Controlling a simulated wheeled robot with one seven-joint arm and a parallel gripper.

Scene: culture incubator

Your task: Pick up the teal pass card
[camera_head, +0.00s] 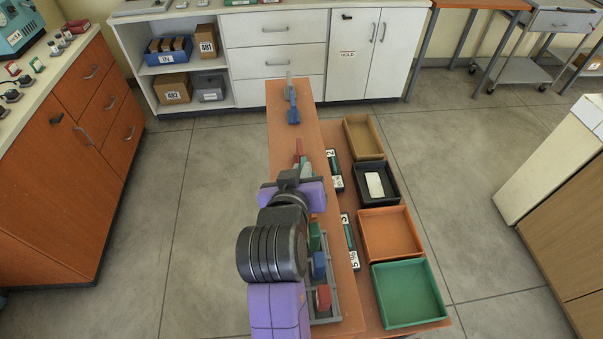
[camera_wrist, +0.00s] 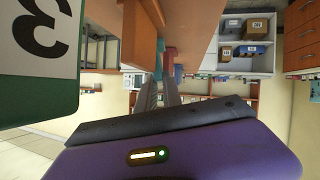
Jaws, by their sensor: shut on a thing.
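My gripper (camera_head: 300,170) is low over the narrow orange-brown bench, pointing toward its far end. In the wrist view its two dark fingers (camera_wrist: 161,88) come close together. A red piece (camera_head: 299,147) stands just beyond, and shows pinkish red in the wrist view (camera_wrist: 169,60).
A grey rack (camera_head: 333,318) with green, blue and red blocks lies beside my arm. A green block labelled 3 (camera_wrist: 67,92) is very close to the wrist camera. A blue stand (camera_head: 293,115) is farther along the bench. Brown, black, orange and green trays (camera_head: 437,305) line the right.

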